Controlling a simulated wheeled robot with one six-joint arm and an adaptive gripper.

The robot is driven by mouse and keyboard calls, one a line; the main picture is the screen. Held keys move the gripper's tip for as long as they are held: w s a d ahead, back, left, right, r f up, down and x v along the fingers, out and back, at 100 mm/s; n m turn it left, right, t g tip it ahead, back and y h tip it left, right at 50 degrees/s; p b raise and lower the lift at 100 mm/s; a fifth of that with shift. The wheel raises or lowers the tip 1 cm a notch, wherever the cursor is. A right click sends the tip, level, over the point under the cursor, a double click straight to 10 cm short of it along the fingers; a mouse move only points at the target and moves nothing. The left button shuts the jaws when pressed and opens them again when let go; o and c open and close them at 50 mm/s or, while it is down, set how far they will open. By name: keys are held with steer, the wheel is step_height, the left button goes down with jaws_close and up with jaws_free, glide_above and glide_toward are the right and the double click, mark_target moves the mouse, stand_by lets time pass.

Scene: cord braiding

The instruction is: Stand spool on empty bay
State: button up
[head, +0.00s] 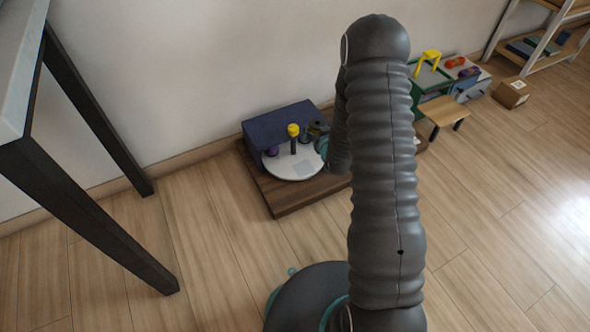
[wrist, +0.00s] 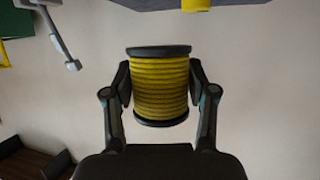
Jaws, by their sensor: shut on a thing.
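My gripper (wrist: 160,98) is shut on a spool of yellow cord (wrist: 160,85) with dark end flanges, with one finger on each side of it in the wrist view. In the head view my gripper (head: 318,136) is small, by the right side of a round white disc (head: 283,172), partly hidden by my arm. I cannot clearly make out the held spool there. On the disc are a dark post with a yellow top (head: 293,131) and a purple spool (head: 271,151) at the left. A pale bluish square patch (head: 303,169) on the disc's front is bare.
The disc lies on a brown wooden base (head: 290,204) with a dark blue block (head: 282,124) behind it against the wall. A dark-legged table (head: 95,205) stands at the left. A small bench (head: 444,109) and cardboard box (head: 511,92) are at the right. Floor in front is clear.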

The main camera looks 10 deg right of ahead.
steer(key=w+d+f+n+y, duration=0.1)
steer(key=w+d+f, duration=0.3)
steer(key=d+f, duration=0.4)
glide_above(304, 168)
step_height(304, 168, down, 7)
steer(key=shift+s+f, duration=0.1)
steer(key=shift+a+f, duration=0.1)
steer(key=shift+f, duration=1.9)
steer(key=shift+f, duration=0.2)
steer(key=o, duration=1.2)
steer(key=shift+r, duration=0.1)
